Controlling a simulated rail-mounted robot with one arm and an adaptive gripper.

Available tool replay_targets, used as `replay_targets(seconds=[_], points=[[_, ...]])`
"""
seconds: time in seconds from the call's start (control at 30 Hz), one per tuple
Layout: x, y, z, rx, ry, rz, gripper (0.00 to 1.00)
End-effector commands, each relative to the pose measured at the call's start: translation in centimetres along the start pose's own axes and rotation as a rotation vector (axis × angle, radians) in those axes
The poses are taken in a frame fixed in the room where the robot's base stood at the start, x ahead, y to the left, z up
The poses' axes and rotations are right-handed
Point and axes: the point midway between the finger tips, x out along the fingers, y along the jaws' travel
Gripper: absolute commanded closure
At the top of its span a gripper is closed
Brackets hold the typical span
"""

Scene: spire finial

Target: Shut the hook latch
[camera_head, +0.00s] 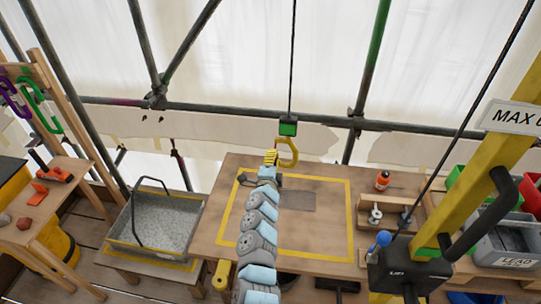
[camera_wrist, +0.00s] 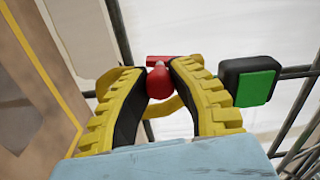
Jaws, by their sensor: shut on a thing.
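The yellow hook (camera_head: 290,152) hangs from a cable under a black block with a green face (camera_head: 288,127), above the far edge of the table. In the wrist view the red latch (camera_wrist: 158,83) sits between the fingertips of my gripper (camera_wrist: 156,72), which is shut on it. Part of the yellow hook (camera_wrist: 168,106) shows behind the fingers, and the green-faced block (camera_wrist: 250,83) is to their right. In the head view my gripper (camera_head: 270,158) is at the hook's left side and the latch is hidden. I cannot tell whether the latch closes the hook's mouth.
The wooden table (camera_head: 325,245) has a yellow outline. A grey tub with gravel (camera_head: 160,218) stands at left. Scaffold tubes (camera_head: 220,108) cross behind the hook.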

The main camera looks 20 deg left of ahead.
Motion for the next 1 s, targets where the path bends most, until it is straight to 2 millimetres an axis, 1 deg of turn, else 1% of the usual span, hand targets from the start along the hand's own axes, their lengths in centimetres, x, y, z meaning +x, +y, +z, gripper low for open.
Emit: replay_targets(seconds=[0.1,0.3,0.87,0.9,1.0], points=[[-0.01,0.02,-0.18,-0.061,-0.001,0.001,1.0],[-0.01,0.14,-0.49,-0.129,-0.001,0.001,1.0],[-0.02,0.25,-0.62,-0.157,-0.001,0.002,1.0],[-0.02,0.25,-0.62,-0.157,-0.001,0.002,0.73],[-0.01,0.23,-0.62,-0.157,-0.001,0.001,0.47]])
